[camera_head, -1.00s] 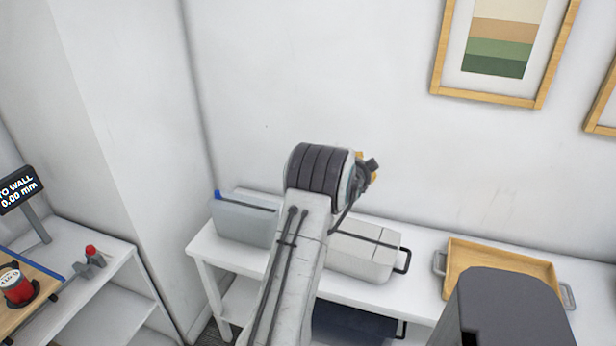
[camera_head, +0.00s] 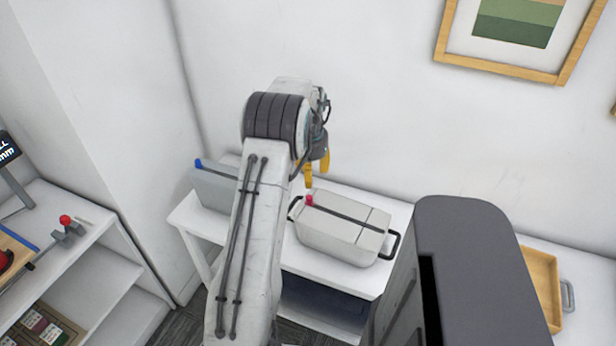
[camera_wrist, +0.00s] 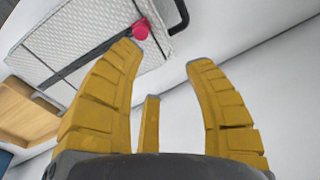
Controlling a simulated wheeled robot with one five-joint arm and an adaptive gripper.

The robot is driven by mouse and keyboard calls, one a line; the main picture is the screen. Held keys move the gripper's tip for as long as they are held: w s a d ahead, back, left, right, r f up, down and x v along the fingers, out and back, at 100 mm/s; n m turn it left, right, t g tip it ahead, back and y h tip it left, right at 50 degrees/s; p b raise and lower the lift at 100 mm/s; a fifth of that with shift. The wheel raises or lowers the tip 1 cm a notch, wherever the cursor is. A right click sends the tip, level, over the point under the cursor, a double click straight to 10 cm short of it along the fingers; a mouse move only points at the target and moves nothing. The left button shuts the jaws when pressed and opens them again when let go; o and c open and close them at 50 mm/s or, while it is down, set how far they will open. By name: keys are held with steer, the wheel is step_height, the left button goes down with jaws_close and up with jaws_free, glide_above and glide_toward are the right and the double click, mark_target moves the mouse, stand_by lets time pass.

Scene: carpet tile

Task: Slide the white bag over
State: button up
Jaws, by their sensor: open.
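The white bag (camera_head: 345,233) is a boxy, light case with a dark strap across its top, black handles at its ends and a red knob (camera_head: 309,200) near its left end. It stands on the white shelf table. My gripper (camera_head: 316,170) has yellow fingers, is open and empty, and points down near the bag's left, back end. In the wrist view my gripper (camera_wrist: 163,56) shows its fingers spread, with the bag (camera_wrist: 75,38) at upper left and the red knob (camera_wrist: 141,28) just beyond the left fingertip. I cannot tell whether a finger touches the bag.
A grey box (camera_head: 213,187) with a blue tab stands on the table left of the bag, partly behind my arm. A wooden tray (camera_head: 543,290) lies to the right. The wall (camera_head: 370,130) is close behind the table. A dark case is on the lower shelf.

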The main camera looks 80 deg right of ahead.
mark_target(309, 197)
steer(key=shift+a+f+n+y, duration=0.1)
steer(key=shift+a+n+y, duration=0.55)
steer(key=shift+a, duration=0.55)
steer(key=shift+a+n, duration=0.1)
steer(key=shift+n, duration=0.45)
steer(key=shift+f, duration=0.1)
steer(key=shift+f, duration=3.6)
steer(key=shift+o, duration=0.4)
jaws_close()
